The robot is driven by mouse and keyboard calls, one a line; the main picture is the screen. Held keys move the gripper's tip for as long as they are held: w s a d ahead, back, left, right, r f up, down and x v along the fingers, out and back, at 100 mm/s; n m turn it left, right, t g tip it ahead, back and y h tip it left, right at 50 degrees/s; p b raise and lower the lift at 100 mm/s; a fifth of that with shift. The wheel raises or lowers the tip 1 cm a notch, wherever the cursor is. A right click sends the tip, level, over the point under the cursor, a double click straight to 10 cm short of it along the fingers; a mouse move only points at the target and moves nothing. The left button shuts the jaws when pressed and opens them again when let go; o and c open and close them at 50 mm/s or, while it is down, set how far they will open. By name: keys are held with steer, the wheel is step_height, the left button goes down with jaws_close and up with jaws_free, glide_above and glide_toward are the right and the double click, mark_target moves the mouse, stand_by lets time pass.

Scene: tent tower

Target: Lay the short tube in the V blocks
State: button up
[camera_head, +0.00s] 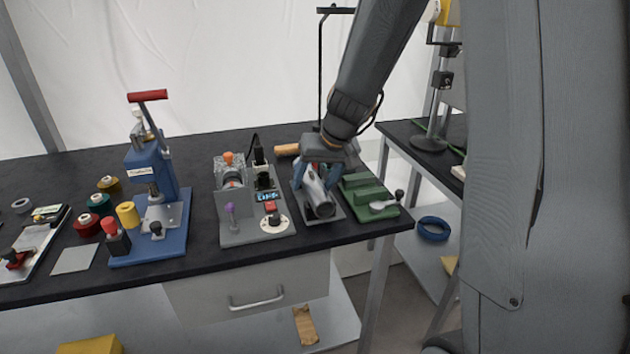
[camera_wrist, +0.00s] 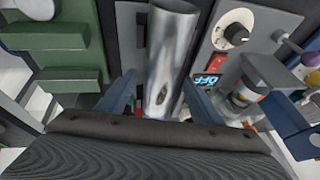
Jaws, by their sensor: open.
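The short tube (camera_head: 318,199) is a shiny metal cylinder with a dark open end, lying over a grey tray (camera_head: 334,215). In the wrist view the tube (camera_wrist: 171,55) runs upward from the gripper, with a dark oval mark on its side. My gripper (camera_head: 318,178) is over the tube's far part. In the wrist view my gripper (camera_wrist: 163,102) is open, with one blue finger on each side of the tube and visible gaps. A green fixture with raised blocks, likely the V blocks (camera_head: 360,187), stands right of the tube; it also shows in the wrist view (camera_wrist: 62,42).
A grey station with a dial and red switch (camera_head: 270,207) stands close left of the tube. A blue press (camera_head: 150,195) and thread spools are farther left. The dark bench's right edge lies just beyond the green fixture. An orange cylinder (camera_head: 286,150) lies behind.

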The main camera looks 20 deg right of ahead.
steer(key=shift+v, duration=3.9)
steer(key=s+f, duration=0.2)
steer(key=s, duration=0.1)
steer(key=s+a+f+g, duration=0.1)
steer(key=s+f, duration=0.1)
steer(key=s, duration=0.2)
steer(key=s+a+f+g+h, duration=0.1)
steer(key=s+f, duration=0.1)
steer(key=s, duration=0.2)
steer(key=s+f+g+h, duration=0.1)
steer(key=s+f, duration=0.3)
steer(key=s, duration=0.6)
steer(key=shift+g, duration=0.6)
steer(key=shift+d+f, duration=0.1)
steer(key=shift+d, duration=0.05)
